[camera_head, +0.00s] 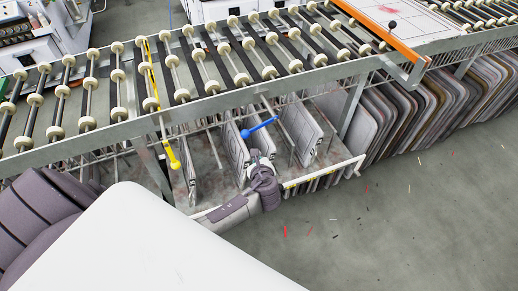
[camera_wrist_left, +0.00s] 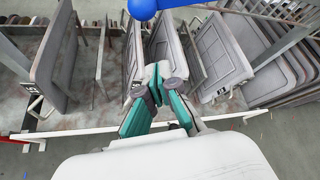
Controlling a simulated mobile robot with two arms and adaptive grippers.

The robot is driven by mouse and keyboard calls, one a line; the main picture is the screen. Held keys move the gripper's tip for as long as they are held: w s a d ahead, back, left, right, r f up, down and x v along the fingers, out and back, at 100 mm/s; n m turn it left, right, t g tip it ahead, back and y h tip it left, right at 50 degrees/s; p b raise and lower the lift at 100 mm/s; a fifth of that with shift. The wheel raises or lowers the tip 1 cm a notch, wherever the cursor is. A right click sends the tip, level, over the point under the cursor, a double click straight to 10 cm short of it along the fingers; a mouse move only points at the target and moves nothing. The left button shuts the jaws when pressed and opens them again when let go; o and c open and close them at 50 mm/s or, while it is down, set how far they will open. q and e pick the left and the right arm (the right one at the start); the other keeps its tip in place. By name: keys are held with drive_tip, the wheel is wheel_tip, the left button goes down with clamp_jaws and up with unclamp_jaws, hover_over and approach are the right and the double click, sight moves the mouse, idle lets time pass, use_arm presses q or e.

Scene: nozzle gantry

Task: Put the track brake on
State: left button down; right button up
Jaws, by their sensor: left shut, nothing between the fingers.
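A blue lever (camera_head: 260,126) with a ball end hangs below the roller track (camera_head: 210,105), and its ball also shows at the top of the left wrist view (camera_wrist_left: 143,8). A yellow lever (camera_head: 173,157) with a rounded end hangs below the track further left. No label shows which lever is the track brake. My left gripper (camera_head: 257,157) is just below the blue lever's ball, apart from it. In the left wrist view its fingers (camera_wrist_left: 157,82) are together and empty, with the ball beyond their tips. My right gripper is out of view.
Grey panels (camera_head: 300,130) stand upright in a rack under the track, close around my left gripper. A white rail (camera_head: 322,172) runs along the rack's front. An orange bar (camera_head: 375,30) crosses the track at right. The floor (camera_head: 420,200) in front is open, with small scraps.

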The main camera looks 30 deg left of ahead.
use_arm(q)
drive_tip(key=v, duration=0.3)
drive_tip(key=shift+s+d+r, duration=0.1)
drive_tip(key=shift+s+d, duration=0.1)
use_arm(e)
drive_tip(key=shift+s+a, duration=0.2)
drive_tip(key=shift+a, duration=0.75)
